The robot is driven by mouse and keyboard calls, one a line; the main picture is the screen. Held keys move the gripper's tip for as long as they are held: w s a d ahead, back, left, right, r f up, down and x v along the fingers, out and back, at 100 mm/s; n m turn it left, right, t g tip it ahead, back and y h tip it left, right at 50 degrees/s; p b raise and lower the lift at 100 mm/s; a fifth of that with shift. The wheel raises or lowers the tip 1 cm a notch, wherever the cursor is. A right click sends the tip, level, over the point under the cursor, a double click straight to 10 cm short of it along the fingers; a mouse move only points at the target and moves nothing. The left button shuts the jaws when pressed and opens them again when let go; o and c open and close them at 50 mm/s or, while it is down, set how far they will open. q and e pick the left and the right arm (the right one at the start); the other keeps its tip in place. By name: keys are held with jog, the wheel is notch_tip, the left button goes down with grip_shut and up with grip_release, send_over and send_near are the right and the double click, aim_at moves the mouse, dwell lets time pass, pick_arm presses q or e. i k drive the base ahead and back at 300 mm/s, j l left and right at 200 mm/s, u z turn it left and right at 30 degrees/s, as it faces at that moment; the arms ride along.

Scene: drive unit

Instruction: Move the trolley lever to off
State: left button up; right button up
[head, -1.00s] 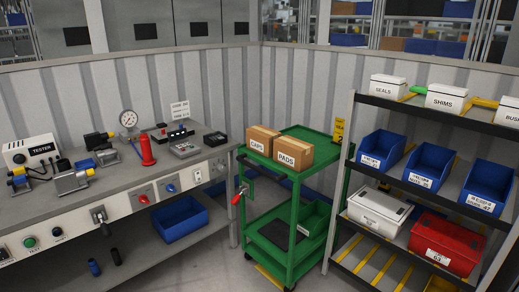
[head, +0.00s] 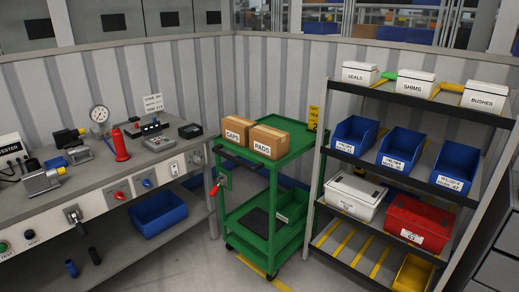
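The green trolley (head: 258,215) stands in the middle of the head view, between the workbench and the shelf rack. Its lever (head: 213,189) has a red handle and sits on a green plate (head: 224,179) at the trolley's left front post. The red handle slants down to the left from the plate. Any on or off marking is too small to read. Neither of my grippers shows in the head view.
Two boxes, CAPS (head: 237,131) and PADS (head: 268,141), stand on the trolley top. The workbench (head: 100,186) with a blue bin (head: 158,214) below is on the left. The shelf rack (head: 322,150) is close on the right. Open floor lies before the trolley.

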aim_at(212, 192)
jog(key=i+j, duration=0.25)
jog(key=i, duration=0.25)
jog(key=i+j+z, duration=0.1)
jog(key=i+j, duration=0.15)
jog(key=i, duration=0.25)
jog(key=i+j+z, duration=0.1)
jog(key=i+j, duration=0.15)
jog(key=i, duration=0.3)
jog(key=i+j, duration=0.35)
jog(key=i+z, duration=0.05)
jog(key=i, duration=0.05)
